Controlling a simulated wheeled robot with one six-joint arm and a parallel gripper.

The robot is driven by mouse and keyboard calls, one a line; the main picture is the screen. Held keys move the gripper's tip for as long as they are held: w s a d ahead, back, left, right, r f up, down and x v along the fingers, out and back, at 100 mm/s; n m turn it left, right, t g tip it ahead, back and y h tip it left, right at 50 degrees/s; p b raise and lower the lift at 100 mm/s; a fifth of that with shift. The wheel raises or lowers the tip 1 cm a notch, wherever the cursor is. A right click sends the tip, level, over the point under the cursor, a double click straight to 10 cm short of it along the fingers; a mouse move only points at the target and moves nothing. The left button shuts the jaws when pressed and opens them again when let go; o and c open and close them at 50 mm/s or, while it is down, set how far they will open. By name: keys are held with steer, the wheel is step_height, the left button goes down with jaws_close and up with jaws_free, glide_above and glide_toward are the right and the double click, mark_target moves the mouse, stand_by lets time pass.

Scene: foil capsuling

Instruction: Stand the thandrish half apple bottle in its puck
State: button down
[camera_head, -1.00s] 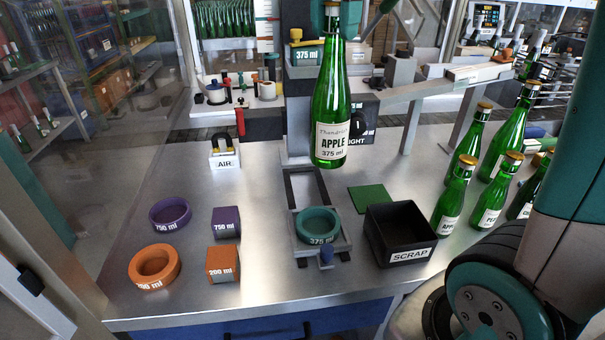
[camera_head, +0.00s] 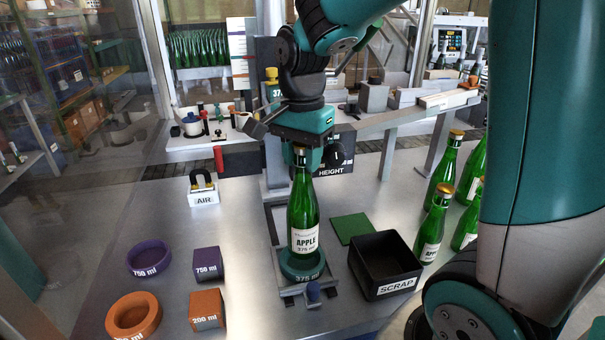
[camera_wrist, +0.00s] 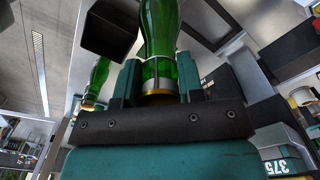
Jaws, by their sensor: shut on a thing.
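The green Thandrish apple bottle, labelled 375 ml (camera_head: 303,215), stands upright at the teal 375 ml puck (camera_head: 303,266) on the metal slide fixture. Its base meets the puck's ring, whose front rim shows below it; whether it is fully seated I cannot tell. My gripper (camera_head: 302,152) comes down from above and is shut on the bottle's neck. In the wrist view the two fingers (camera_wrist: 160,88) sit either side of the neck, and the bottle's body (camera_wrist: 160,35) extends away from them. The inside of the puck is hidden by the bottle.
The black SCRAP bin (camera_head: 384,265) and a green pad (camera_head: 351,228) are right of the fixture. Purple (camera_head: 149,258) and orange (camera_head: 133,316) pucks and matching blocks lie left. Several other green bottles (camera_head: 440,215) stand right. A height stand rises behind.

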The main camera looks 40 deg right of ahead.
mark_target(303, 173)
steer(key=shift+f+p, duration=0.3)
steer(key=shift+f, duration=2)
steer(key=c, duration=0.8)
jaws_free()
steer(key=shift+o, duration=0.3)
step_height(303, 173, up, 12)
steer(key=shift+r+b, duration=0.1)
steer(key=shift+b, duration=0.7)
steer(key=s+a+f+n+y, duration=0.2)
steer(key=s+a+f+n, duration=0.2)
steer(key=s+a+n, duration=0.4)
steer(key=s+a+f+n+y, duration=0.2)
steer(key=s+a+n, duration=0.6)
steer(key=n, duration=0.4)
steer(key=shift+s+f+n, duration=0.4)
steer(key=shift+s+f, duration=0.1)
steer(key=shift+f, duration=0.4)
